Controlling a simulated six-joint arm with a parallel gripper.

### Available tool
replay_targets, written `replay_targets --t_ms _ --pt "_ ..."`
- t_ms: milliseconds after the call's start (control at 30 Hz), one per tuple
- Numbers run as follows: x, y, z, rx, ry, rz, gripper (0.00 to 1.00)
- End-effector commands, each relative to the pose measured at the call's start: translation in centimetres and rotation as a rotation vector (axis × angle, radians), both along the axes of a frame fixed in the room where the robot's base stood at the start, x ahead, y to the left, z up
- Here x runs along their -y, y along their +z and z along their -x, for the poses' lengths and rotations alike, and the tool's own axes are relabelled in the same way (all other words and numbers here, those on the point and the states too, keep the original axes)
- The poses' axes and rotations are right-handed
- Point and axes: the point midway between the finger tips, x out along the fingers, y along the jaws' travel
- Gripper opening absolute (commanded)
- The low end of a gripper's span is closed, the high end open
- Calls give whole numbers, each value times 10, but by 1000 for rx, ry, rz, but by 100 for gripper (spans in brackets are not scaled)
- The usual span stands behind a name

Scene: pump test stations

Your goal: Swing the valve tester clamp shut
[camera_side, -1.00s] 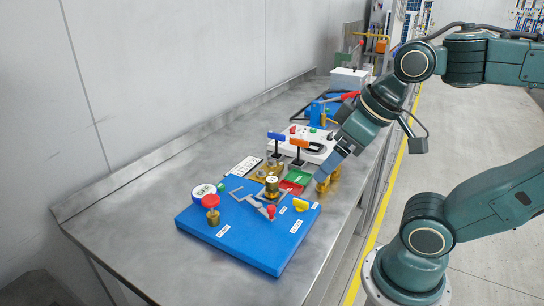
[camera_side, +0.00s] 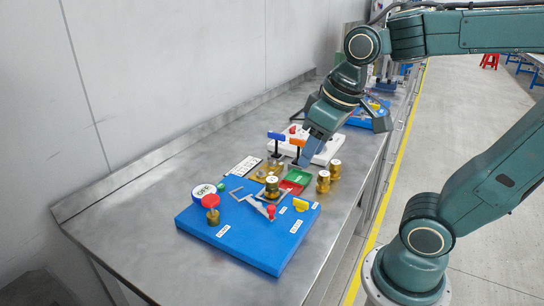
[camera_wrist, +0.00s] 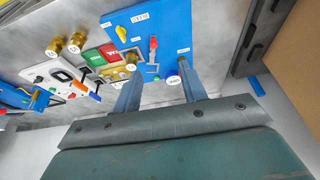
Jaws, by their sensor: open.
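The valve tester is a blue board (camera_side: 235,238) at the front of the bench. On it a grey metal clamp (camera_side: 259,206) with a red-tipped handle (camera_side: 271,212) lies beside a brass valve (camera_side: 271,188). In the wrist view the red tip (camera_wrist: 153,43) and the brass valve (camera_wrist: 131,62) show beyond my fingers. I cannot tell how far the clamp is swung. My gripper (camera_side: 303,161) is open and empty, above the bench behind the board, near the green and red trays. Its two spread fingers also show in the wrist view (camera_wrist: 159,72).
Brass valves (camera_side: 323,181) stand right of the board. A green tray (camera_side: 298,177) and a red tray (camera_side: 291,188) lie behind it. A round OFF button (camera_side: 203,190) and a red knob (camera_side: 210,200) rise at the board's left. The bench's left side is clear.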

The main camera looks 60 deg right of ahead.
Motion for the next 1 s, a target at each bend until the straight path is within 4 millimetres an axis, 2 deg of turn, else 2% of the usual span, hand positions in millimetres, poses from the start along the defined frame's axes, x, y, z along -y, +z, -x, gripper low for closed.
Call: replay_targets --t_ms 267,600,800,1000 --pt "9 -13 -43 -133 -24 -5 42" --pt "22 -42 -90 -282 -51 -16 42" --pt "27 -56 -105 -332 -59 -20 42" --pt "29 -59 -109 -344 -61 -22 42"
